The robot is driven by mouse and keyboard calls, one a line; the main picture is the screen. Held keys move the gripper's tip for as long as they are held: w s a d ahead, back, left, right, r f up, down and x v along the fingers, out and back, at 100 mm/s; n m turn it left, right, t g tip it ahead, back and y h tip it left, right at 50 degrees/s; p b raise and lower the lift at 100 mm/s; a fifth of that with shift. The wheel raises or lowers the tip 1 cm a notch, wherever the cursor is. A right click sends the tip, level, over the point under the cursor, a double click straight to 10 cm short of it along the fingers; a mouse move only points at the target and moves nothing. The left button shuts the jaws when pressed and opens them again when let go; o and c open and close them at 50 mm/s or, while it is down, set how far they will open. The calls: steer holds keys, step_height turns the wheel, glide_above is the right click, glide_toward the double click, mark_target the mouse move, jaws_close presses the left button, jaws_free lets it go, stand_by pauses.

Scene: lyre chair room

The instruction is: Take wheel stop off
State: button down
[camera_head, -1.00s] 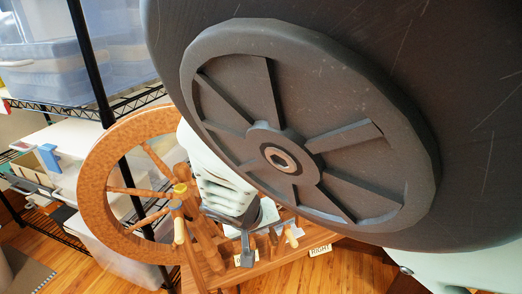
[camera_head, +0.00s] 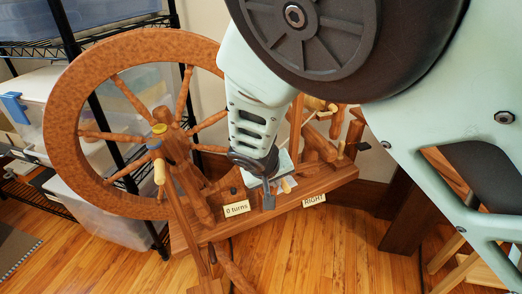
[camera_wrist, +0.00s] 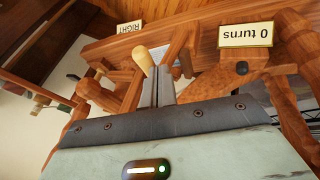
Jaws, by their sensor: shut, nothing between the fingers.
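The brown spinning wheel (camera_head: 62,120) stands upright at left in the head view, with a yellow hub cap (camera_head: 159,129) and a pale handle (camera_head: 159,172) hanging near it. A short pale wooden peg (camera_head: 286,185) stands on the wooden base beside my gripper (camera_head: 268,197); the wrist view shows a pale rounded peg (camera_wrist: 143,60) just left of the fingertips. My gripper (camera_wrist: 165,72) is shut and empty, low over the base. A small dark knob (camera_wrist: 242,68) sits under the "0 turns" label. I cannot tell which piece is the wheel stop.
The base carries a "0 turns" label (camera_head: 237,208) and a "RIGHT" label (camera_head: 314,200). Wire shelves with plastic bins (camera_head: 98,200) stand behind the wheel. Wooden posts (camera_head: 320,145) rise right of my gripper.

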steer(key=shift+w+d+r+y+p, duration=0.2)
steer(key=shift+d+y+p, duration=0.2)
steer(key=shift+d+p, duration=0.3)
steer(key=shift+w+d+f+g+p, duration=0.15)
steer(key=shift+d+p, duration=0.15)
steer(key=shift+d, duration=0.25)
steer(key=shift+w+d+r+g+p, duration=0.15)
steer(key=shift+d+p, duration=0.15)
steer(key=shift+d, duration=0.2)
steer(key=shift+d+f, duration=0.25)
steer(key=shift+f, duration=0.05)
steer(key=shift+r, duration=0.1)
